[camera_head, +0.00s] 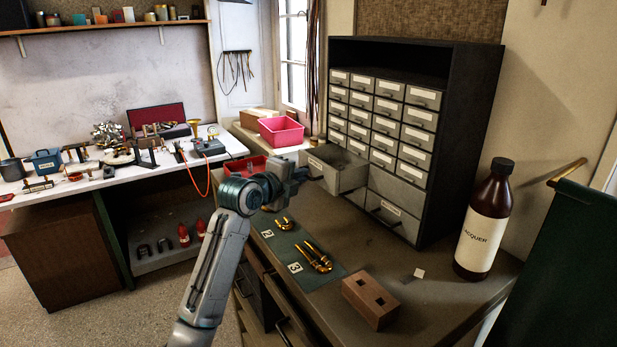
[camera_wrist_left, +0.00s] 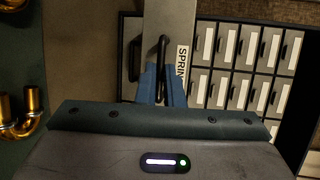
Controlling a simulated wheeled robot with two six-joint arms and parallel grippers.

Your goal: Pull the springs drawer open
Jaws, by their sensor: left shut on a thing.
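The springs drawer (camera_head: 345,178) is a wide grey drawer at the lower left of the dark drawer cabinet (camera_head: 462,120). It stands out from the cabinet front, and part of its inside shows. In the left wrist view, a white label reading "SPRIN" (camera_wrist_left: 182,68) is on its front, partly covered, beside a black bar handle (camera_wrist_left: 162,52). My left gripper (camera_head: 303,172) is at the drawer's front. In the wrist view its blue fingers (camera_wrist_left: 162,84) are shut on the handle. My right gripper is in neither view.
A green mat (camera_head: 288,262) with brass tubes lies in front of the cabinet. A brown block (camera_head: 370,302) and a lacquer bottle (camera_head: 484,220) stand to the right. Red trays (camera_head: 283,131) are behind my left gripper. Several small closed drawers (camera_head: 388,107) fill the cabinet above.

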